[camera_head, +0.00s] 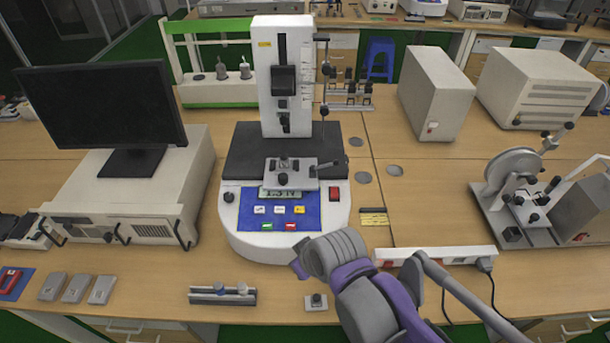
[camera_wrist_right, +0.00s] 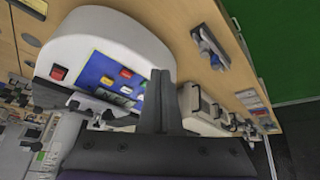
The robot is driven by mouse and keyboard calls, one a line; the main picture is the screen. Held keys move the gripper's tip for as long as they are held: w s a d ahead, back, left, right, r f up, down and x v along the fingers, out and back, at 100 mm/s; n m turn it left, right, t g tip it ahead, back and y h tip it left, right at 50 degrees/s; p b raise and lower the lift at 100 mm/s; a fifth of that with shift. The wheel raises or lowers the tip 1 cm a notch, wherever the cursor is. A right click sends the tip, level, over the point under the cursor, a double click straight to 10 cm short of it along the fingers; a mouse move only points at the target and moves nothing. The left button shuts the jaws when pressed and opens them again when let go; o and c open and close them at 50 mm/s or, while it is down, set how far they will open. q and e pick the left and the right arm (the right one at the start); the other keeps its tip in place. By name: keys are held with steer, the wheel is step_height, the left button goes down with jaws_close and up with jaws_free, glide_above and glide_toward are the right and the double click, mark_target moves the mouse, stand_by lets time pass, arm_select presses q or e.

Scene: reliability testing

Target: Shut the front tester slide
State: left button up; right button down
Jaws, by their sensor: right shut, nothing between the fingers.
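The tester (camera_head: 284,80) stands in the middle of the bench, with a white upright column and a rounded white base. Its blue panel (camera_head: 279,209) carries several coloured buttons and faces the front. Behind the panel is a small grey slide stage (camera_head: 303,181) with clamps and a dark knob, on the black platform; I cannot tell how far out it sits. My right gripper (camera_head: 299,266) is in front of the base's front right edge, mostly hidden by my wrist. In the right wrist view its fingers (camera_wrist_right: 161,76) are together and empty, with the tester base (camera_wrist_right: 112,50) beyond. My left gripper is out of view.
A monitor (camera_head: 103,105) on a beige case stands left. A power strip (camera_head: 435,256) lies right of the base. A small rail fixture (camera_head: 222,296) and a small block (camera_head: 316,302) lie near the front edge. White boxes (camera_head: 437,90) stand behind right.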

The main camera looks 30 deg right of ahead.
mark_target(307, 158)
steer(key=w+d+r+n+t+b, duration=0.1)
steer(key=w+d+r+n, duration=0.3)
steer(key=w+d, duration=0.3)
steer(key=w+d+r+n+t+b, duration=0.1)
steer(key=w+d+r+n, duration=0.35)
steer(key=d, duration=0.35)
steer(key=shift+y, duration=0.3)
steer(key=x, duration=1)
steer(key=shift+s+d+f+b, duration=0.1)
steer(key=shift+d+f+b, duration=0.1)
steer(key=shift+f, duration=0.1)
steer(key=shift+s+d+f+b, duration=0.1)
steer(key=shift+f+b, duration=0.05)
steer(key=shift+f, duration=0.2)
steer(key=w, duration=0.1)
steer(key=w+d, duration=0.1)
steer(key=shift+w+d+r, duration=0.2)
steer(key=shift+w+d, duration=0.1)
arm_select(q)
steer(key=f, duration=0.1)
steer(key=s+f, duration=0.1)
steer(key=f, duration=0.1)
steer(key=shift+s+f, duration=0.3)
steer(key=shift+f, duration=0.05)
arm_select(e)
steer(key=shift+w+d, duration=0.15)
steer(key=shift+w, duration=0.05)
